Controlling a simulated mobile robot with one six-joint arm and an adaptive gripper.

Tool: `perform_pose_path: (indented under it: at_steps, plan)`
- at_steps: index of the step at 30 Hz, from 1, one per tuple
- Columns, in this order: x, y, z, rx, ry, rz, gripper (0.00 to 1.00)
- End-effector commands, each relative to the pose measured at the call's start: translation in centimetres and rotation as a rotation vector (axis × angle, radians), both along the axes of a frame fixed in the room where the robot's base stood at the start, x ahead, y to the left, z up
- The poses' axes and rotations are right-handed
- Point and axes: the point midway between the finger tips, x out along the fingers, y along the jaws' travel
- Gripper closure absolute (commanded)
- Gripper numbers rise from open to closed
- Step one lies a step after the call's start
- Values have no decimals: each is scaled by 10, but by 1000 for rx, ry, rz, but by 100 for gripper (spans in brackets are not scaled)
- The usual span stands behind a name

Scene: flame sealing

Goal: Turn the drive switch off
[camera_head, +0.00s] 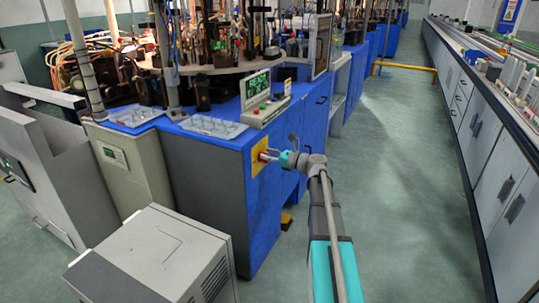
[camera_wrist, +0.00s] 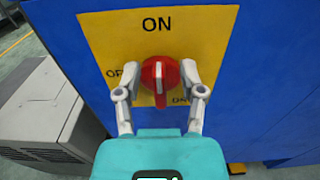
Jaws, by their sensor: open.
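The drive switch is a red rotary knob (camera_wrist: 160,75) on a yellow plate (camera_wrist: 205,30) fixed to the blue machine side. "ON" is printed above the knob, with smaller lettering at the lower left and lower right, partly hidden by my fingers. The white line on the knob stands about vertical. My gripper (camera_wrist: 160,84) has one finger on each side of the knob, close to it. I cannot tell whether the fingers touch it. In the head view the yellow plate (camera_head: 259,158) shows on the cabinet's side, with my gripper (camera_head: 270,155) in front of it.
The blue cabinet (camera_head: 205,165) carries a small control unit with a green screen (camera_head: 257,88) and metal trays (camera_head: 213,126). A grey box (camera_head: 155,255) stands on the floor at the front left. The aisle floor (camera_head: 400,170) to the right is open, with a long workbench (camera_head: 485,130) beyond.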

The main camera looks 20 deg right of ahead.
Motion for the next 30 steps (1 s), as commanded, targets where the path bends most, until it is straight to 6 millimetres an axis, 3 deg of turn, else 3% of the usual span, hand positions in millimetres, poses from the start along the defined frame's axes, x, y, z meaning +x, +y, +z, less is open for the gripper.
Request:
perform_pose_path:
  at_steps: [4,12,17,18,30]
  plan:
    - [0,0,0,0,0,0,49]
    - [0,0,0,0,0,0,99]
    - [1,0,0,0,0,0,100]
    - [2,-9,0,0,0,-3,100]
    - [1,0,0,-47,-37,-3,100]
